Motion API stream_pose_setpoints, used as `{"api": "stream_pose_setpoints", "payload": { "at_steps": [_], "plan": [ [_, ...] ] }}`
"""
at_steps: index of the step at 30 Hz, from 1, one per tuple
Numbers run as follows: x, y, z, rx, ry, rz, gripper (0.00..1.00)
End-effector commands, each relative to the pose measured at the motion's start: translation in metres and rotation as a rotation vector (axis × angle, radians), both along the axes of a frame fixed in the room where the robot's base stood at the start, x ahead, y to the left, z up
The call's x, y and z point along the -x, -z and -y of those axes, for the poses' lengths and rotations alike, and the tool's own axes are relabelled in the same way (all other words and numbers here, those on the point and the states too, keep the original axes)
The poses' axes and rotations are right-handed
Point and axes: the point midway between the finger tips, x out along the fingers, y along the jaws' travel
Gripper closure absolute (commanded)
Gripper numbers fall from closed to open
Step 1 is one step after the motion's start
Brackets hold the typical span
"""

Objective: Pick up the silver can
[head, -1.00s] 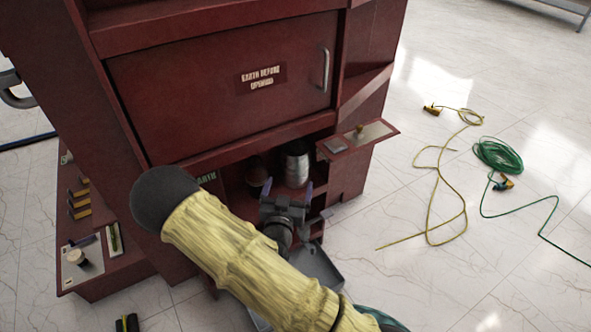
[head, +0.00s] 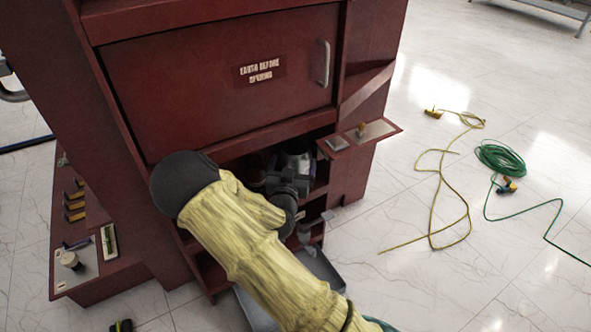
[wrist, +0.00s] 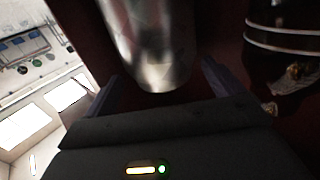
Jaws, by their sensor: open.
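The silver can (head: 297,162) stands in the open lower compartment of the red cabinet (head: 225,85). In the head view my gripper covers its lower part. In the wrist view the can (wrist: 152,45) is large and close, between my gripper's two fingers. My gripper (wrist: 160,88) is open, with one finger on either side of the can's near end. I cannot tell whether either finger touches it. In the head view my gripper (head: 291,172) reaches into the compartment, partly hidden by my arm.
A dark ribbed object (wrist: 285,40) stands right beside the can in the wrist view. A small shelf flap (head: 360,138) juts out at the compartment's right. A grey tray (head: 318,275) lies below. Yellow (head: 437,190) and green (head: 500,157) cables lie on the floor at right.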

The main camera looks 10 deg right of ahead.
Motion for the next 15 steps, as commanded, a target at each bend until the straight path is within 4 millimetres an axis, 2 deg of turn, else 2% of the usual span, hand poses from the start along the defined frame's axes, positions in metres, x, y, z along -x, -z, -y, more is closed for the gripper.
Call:
{"api": "stream_pose_setpoints", "payload": {
  "at_steps": [6,15],
  "plan": [
    [-0.028,0.002,0.01,0.0,0.001,0.002,0.08],
    [-0.031,0.0,0.011,0.0,0.0,0.0,0.08]
  ]
}}
